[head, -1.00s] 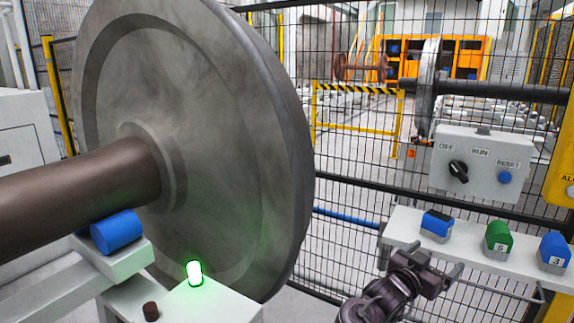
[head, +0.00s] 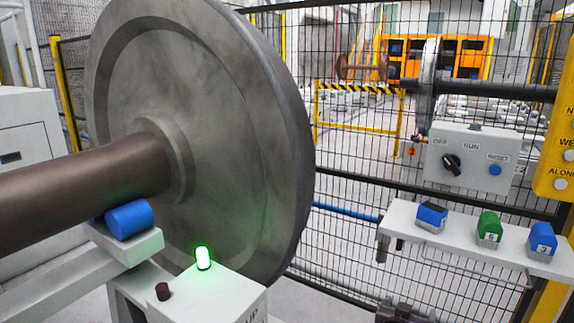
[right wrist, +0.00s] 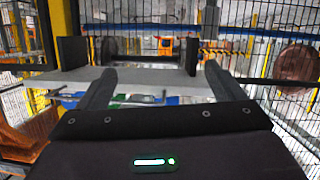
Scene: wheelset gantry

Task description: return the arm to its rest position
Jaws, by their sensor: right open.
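My right gripper (right wrist: 131,55) shows in the right wrist view with its two dark fingers spread wide apart. Nothing is held between them. A pale shelf-like surface shows behind and below the fingers, and I cannot tell its distance. In the head view only a small dark piece of my right arm (head: 400,313) shows at the bottom edge, below the shelf; its fingers are out of that frame. My left gripper is in neither view.
A large steel wheel (head: 225,130) on a brown axle (head: 80,185) fills the left. A grey shelf (head: 470,239) carries blue and green blocks, below a switch box (head: 470,160). A green lamp (head: 203,258) is lit. Mesh fence (head: 350,235) stands behind.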

